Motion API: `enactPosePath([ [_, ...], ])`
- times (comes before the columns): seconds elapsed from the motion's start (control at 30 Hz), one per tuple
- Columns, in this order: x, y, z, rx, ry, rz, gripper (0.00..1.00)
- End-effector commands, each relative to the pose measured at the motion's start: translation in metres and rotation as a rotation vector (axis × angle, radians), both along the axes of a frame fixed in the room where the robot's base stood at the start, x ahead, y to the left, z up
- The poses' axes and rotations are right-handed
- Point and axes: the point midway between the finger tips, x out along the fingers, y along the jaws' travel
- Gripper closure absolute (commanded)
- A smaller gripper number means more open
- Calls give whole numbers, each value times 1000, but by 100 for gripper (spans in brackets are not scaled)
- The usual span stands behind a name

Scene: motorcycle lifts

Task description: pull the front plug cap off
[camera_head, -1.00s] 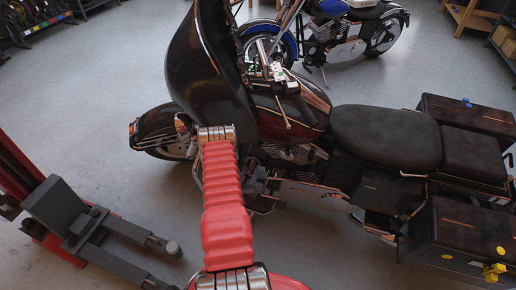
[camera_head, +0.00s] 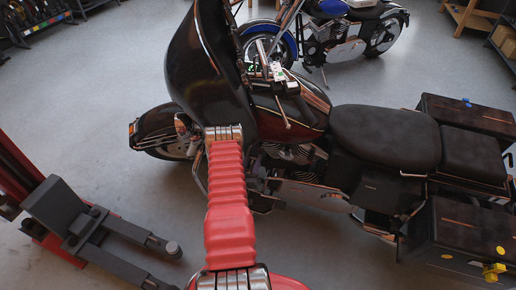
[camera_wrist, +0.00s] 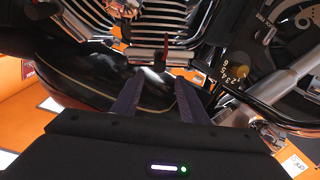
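The dark motorcycle (camera_head: 290,120) stands in front of me in the head view, its engine (camera_head: 292,154) partly behind my red-sleeved arm. In the wrist view the finned engine cylinder (camera_wrist: 175,18) is at the top. A small dark piece with a red lead, which looks like the front plug cap (camera_wrist: 159,66), shows just beyond my fingertips. My gripper (camera_wrist: 158,84) is open, its two dark fingers apart and pointing toward that piece. I see nothing held between them. I cannot tell whether the fingers touch it. The head view does not show the cap clearly.
A chrome tube and black cable (camera_wrist: 270,85) run close on the right in the wrist view. A glossy dark panel (camera_wrist: 85,75) lies on the left. In the head view, a grey lift arm (camera_head: 125,235) stands at left and a blue motorcycle (camera_head: 325,25) behind.

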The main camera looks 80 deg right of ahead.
Motion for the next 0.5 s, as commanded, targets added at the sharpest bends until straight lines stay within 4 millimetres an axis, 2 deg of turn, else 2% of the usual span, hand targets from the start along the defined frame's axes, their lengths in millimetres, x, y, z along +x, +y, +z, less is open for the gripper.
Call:
enactPosePath([
  [0.2,-2,-35,1,-3,-1,-1,60],
  [0.5,-3,-76,0,-2,0,-2,60],
])
